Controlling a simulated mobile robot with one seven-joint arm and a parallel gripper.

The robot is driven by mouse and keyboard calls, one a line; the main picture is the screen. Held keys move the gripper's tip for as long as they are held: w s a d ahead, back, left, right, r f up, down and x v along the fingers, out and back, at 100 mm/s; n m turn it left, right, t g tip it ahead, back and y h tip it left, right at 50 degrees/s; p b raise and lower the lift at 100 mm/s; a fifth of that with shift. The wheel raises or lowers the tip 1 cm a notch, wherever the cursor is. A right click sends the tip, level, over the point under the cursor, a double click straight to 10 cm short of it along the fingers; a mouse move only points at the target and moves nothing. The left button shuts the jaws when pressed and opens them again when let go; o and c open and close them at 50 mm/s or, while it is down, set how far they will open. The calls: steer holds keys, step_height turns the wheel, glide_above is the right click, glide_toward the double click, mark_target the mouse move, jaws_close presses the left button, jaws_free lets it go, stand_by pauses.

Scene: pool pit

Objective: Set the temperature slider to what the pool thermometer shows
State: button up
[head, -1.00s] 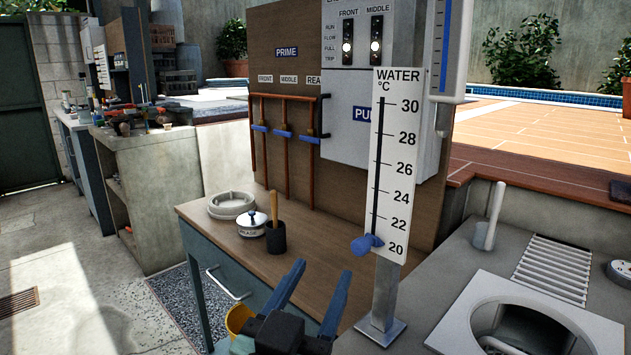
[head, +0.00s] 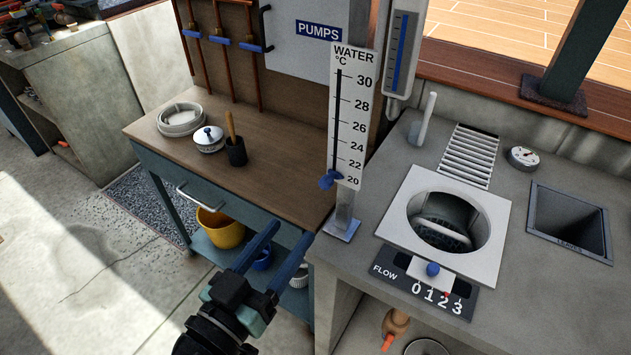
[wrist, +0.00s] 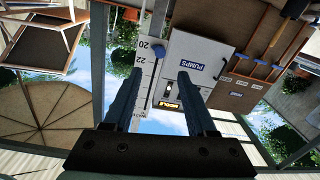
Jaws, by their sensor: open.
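The temperature slider is a white upright board (head: 352,115) marked WATER °C, with numbers from 20 up to 30 and a dark slot. Its blue knob (head: 331,179) sits at the bottom of the slot, by 20. The board shows upside down in the wrist view (wrist: 146,66), with the knob (wrist: 160,52) near its 20. A white gauge with a blue column (head: 402,50), apparently the thermometer, hangs behind and right of the board; its reading is too small to make out. My gripper (head: 290,233) is open and empty, below and left of the board, apart from the knob.
The board's metal post (head: 343,215) stands at the counter edge. Left is a wooden bench (head: 280,150) with a jar, a pot and stacked rings. Right are a round skimmer opening (head: 490,215), a FLOW slider (head: 432,269) and a dial (head: 524,157).

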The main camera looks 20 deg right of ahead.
mark_target(323, 186)
steer(key=p+x, duration=0.2)
steer(key=x, duration=0.8)
steer(key=shift+w+d, duration=0.15)
steer(key=shift+w, duration=0.05)
jaws_close()
stand_by(1.0)
